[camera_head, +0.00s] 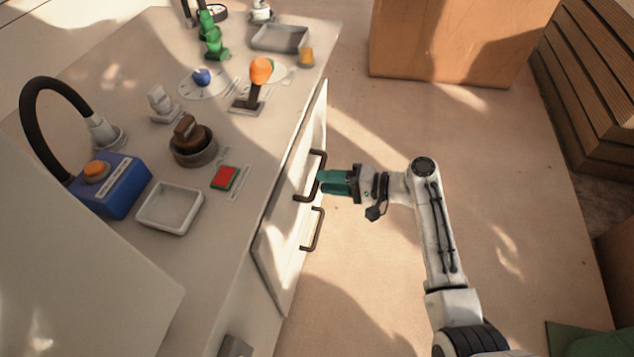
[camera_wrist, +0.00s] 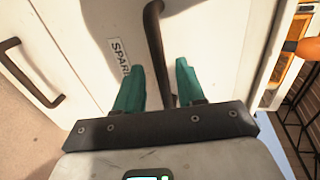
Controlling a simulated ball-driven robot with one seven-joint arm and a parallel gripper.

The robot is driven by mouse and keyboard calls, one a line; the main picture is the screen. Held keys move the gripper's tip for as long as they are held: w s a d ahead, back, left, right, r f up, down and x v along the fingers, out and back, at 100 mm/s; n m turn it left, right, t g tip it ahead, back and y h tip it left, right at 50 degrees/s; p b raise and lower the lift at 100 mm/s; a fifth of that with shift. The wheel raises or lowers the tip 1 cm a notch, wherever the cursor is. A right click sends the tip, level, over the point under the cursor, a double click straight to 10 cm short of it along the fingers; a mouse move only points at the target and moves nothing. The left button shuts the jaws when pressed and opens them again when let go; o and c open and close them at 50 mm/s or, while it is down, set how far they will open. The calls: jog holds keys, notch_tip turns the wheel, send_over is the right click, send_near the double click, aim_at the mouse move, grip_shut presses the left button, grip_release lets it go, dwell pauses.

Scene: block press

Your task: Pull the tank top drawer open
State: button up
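My gripper (camera_head: 320,181) reaches the front of the pale cabinet from the right in the head view. Its teal fingers stand apart, and it is open. In the wrist view the dark upright handle (camera_wrist: 154,40) runs down between the two fingertips (camera_wrist: 160,85), with gaps beside it. The same handle shows in the head view (camera_head: 306,197), partly behind the fingers. The panel it is on bears a label (camera_wrist: 119,55) that reads "SPAR", its end hidden by a finger. A second handle (camera_head: 317,232) sits nearer in the head view. I cannot read a "tank" label on either panel.
The countertop (camera_head: 240,215) holds a blue box (camera_head: 117,190) with an orange button, a grey tray (camera_head: 169,206), a red pad (camera_head: 225,177) and an orange-knobbed lever (camera_head: 260,72). A wooden box (camera_head: 455,40) stands behind.

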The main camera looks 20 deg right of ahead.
jog(key=shift+x, duration=1.75)
jog(key=shift+c, duration=0.5)
jog(key=shift+s+b, duration=0.1)
jog(key=shift+b, duration=0.2)
grip_shut()
